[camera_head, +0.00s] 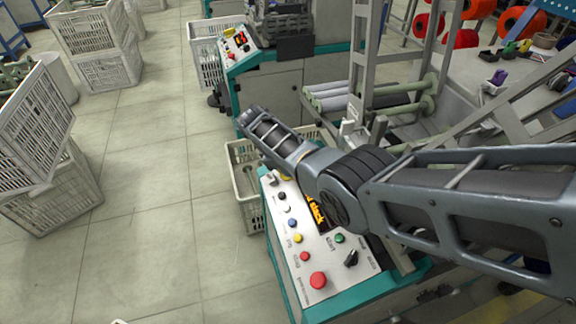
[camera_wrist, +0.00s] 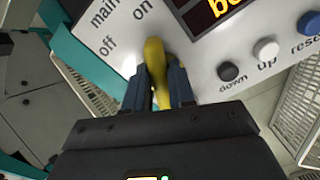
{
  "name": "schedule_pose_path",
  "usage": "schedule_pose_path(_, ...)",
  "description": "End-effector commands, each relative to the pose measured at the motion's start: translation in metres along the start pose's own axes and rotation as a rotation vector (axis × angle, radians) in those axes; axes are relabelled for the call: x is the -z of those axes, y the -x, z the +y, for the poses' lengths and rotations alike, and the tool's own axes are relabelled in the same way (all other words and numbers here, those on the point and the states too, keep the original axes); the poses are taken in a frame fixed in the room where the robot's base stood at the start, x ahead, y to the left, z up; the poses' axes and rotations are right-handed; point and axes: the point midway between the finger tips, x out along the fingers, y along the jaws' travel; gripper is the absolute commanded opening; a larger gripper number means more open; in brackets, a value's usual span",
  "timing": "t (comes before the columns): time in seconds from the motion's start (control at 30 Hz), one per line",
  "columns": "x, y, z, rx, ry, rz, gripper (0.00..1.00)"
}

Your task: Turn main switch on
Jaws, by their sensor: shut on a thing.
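In the wrist view the yellow main switch (camera_wrist: 154,58) stands out of the white panel beside the printed words "main", "off" and "on". My gripper (camera_wrist: 160,85) is shut on it, with a dark finger on each side. The tip of the yellow handle shows past the fingers, close to the "on" label; its exact setting is hard to tell.
Black (camera_wrist: 229,71), white (camera_wrist: 265,49) and blue (camera_wrist: 309,23) buttons sit right of the switch, below a lit display (camera_wrist: 212,12). A red stop button (camera_head: 318,280) and a black selector (camera_head: 351,258) are nearer me. A crate (camera_head: 246,190) stands beside the machine.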

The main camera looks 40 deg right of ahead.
Motion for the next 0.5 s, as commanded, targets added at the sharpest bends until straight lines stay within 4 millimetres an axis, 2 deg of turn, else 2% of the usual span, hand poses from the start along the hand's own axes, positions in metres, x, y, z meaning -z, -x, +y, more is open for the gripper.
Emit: schedule_pose_path(0.5, 0.0000, -0.0001, -0.0007, 0.001, -0.039, 0.000, 0.00)
